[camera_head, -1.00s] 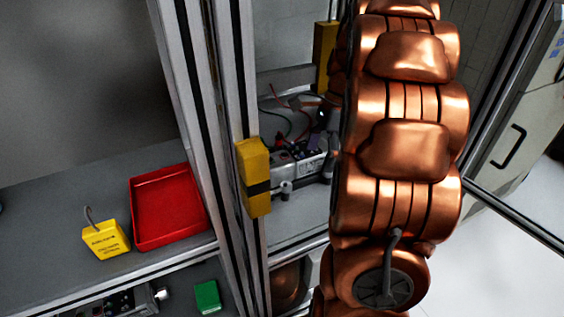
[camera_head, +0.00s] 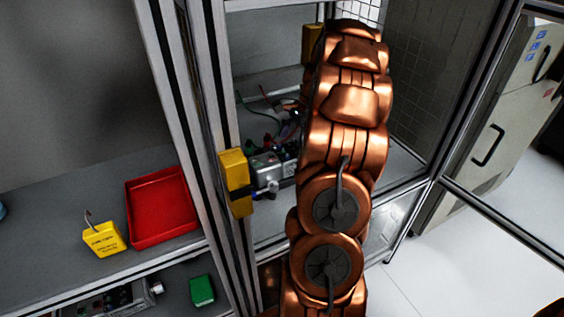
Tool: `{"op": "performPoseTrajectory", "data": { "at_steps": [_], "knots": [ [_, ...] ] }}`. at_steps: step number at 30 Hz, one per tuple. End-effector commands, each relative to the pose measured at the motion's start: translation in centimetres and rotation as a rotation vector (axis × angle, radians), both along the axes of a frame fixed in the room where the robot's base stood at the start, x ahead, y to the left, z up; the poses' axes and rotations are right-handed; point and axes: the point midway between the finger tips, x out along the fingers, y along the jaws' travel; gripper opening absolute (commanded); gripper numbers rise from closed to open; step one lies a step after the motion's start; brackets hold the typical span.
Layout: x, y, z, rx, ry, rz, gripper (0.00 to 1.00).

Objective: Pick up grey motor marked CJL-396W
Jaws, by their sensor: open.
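My copper-coloured arm rises through the middle of the head view, and my gripper is not visible, so I cannot see its fingers. Behind and to the left of my arm, a grey device (camera_head: 267,168) with a knob at its front stands on the shelf inside the frame. My arm covers the right part of that area. No marking CJL-396W is readable, so I cannot tell which thing is the grey motor.
A metal frame post (camera_head: 205,130) with a yellow block (camera_head: 236,183) stands left of my arm. A green block (camera_head: 202,291) lies below. A light cabinet (camera_head: 490,140) stands at right.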

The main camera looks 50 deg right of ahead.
Motion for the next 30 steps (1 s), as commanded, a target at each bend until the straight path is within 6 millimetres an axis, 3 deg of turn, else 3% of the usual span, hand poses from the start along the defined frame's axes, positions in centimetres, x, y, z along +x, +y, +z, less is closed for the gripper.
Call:
{"op": "performPoseTrajectory", "data": {
  "at_steps": [8, 18, 26, 30],
  "knots": [
    [0.1, 0.8, -1.4, -0.001, -0.001, 0.001, 1.00],
    [0.3, 2.6, -5.0, -0.001, 0.001, 0.001, 1.00],
    [0.4, 2.6, -5.3, -0.003, -0.001, 0.000, 1.00],
    [0.3, 2.6, -5.3, -0.003, -0.001, 0.000, 0.86]
  ]
}}
